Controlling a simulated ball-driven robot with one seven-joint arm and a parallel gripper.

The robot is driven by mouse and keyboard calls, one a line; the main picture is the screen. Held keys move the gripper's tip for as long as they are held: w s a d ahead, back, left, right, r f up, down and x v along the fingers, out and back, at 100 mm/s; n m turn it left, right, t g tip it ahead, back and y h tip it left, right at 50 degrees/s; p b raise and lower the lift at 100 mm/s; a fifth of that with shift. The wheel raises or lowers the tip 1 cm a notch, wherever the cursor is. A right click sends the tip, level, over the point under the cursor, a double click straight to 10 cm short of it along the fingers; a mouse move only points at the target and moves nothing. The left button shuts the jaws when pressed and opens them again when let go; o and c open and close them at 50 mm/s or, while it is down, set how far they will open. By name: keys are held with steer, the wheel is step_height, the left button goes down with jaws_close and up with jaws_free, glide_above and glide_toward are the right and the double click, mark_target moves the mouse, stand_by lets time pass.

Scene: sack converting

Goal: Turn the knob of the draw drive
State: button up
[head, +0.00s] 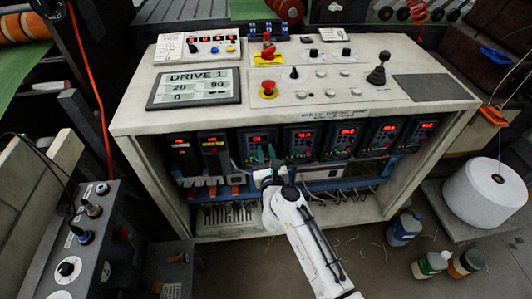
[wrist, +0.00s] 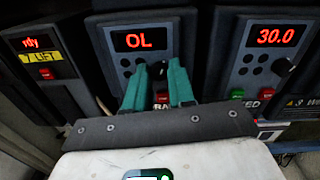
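The drive in front of my gripper is a dark unit (wrist: 146,20) with a red display reading OL. Letters "RA" show on its label below, the rest hidden by my fingers. In the head view this drive (head: 257,138) is the third from the left in the cabinet row. My gripper (wrist: 158,68) has two green fingers, apart, just below the display. A dark knob (wrist: 157,71) partly shows between the fingertips. I cannot tell whether the fingers touch it. My gripper also shows in the head view (head: 263,153), at the drive's face.
The drive to the right (wrist: 272,38) reads 30.0 and has its own knob (wrist: 284,68). To the left is a unit (wrist: 38,45) reading rdy. The console top (head: 427,88) overhangs the row. Bottles (head: 432,264) and a white yarn cone (head: 486,193) stand at right.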

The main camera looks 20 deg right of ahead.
jaws_close()
steer(key=shift+r+n, duration=0.1)
steer(key=shift+n, duration=0.2)
steer(key=shift+a+n+p, duration=0.1)
steer(key=shift+n+p, duration=0.7)
steer(key=shift+p, duration=0.05)
steer(key=n+p, duration=0.2)
steer(key=n, duration=0.1)
steer(key=shift+n, duration=0.4)
steer(key=n+p, duration=0.3)
steer(key=n, duration=0.3)
steer(key=shift+g, duration=0.3)
steer(key=n+p, duration=0.1)
steer(key=n, duration=0.2)
steer(key=shift+a, duration=0.1)
steer(key=shift+n+h+p, duration=0.3)
steer(key=shift+n+p, duration=0.15)
steer(key=shift+n, duration=1.35)
